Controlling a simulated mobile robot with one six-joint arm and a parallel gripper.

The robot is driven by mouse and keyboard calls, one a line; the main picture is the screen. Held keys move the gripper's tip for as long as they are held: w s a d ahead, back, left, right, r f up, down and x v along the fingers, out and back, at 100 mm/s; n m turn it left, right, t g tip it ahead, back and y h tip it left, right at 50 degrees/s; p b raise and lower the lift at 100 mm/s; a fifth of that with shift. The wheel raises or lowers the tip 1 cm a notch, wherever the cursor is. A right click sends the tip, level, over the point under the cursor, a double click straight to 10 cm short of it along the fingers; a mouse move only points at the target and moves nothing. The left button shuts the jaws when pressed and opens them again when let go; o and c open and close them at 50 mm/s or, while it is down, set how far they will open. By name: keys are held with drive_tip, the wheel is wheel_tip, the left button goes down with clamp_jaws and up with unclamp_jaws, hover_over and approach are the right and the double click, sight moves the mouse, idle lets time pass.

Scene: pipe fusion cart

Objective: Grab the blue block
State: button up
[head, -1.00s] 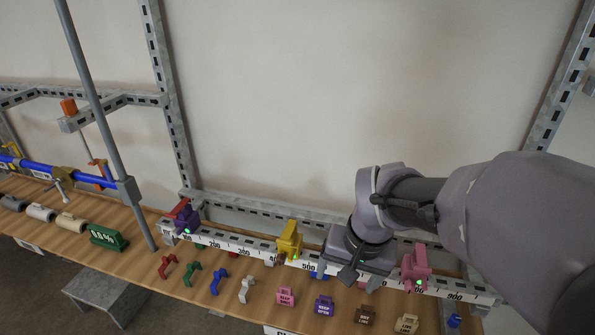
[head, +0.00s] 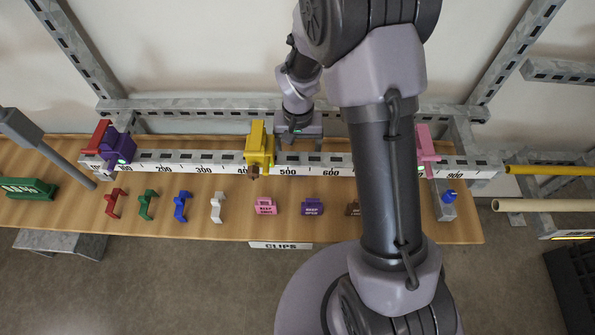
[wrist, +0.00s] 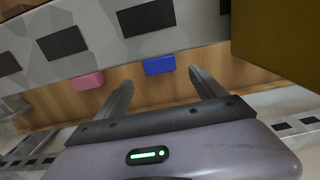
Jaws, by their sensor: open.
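A small blue block (wrist: 159,65) lies on the wooden bench (wrist: 150,88) in the wrist view, close to the grey slotted rail. My gripper (wrist: 160,83) is open, with one finger on each side below the block. The block shows just past the fingertips, roughly centred between them, and nothing is held. In the head view my gripper (head: 298,137) is behind the numbered rail, right of the yellow clamp; the block cannot be made out there.
A pink block (wrist: 87,81) lies left of the blue one. The yellow clamp (head: 258,148) stands on the numbered rail (head: 205,160) close to my gripper. Several clips, including a blue clip (head: 181,206), and tagged blocks line the bench front.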

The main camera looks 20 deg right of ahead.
wheel_tip(320, 180, down, 6)
drive_tip(key=b, duration=0.3)
drive_tip(key=shift+f, duration=0.15)
drive_tip(key=c, duration=1.5)
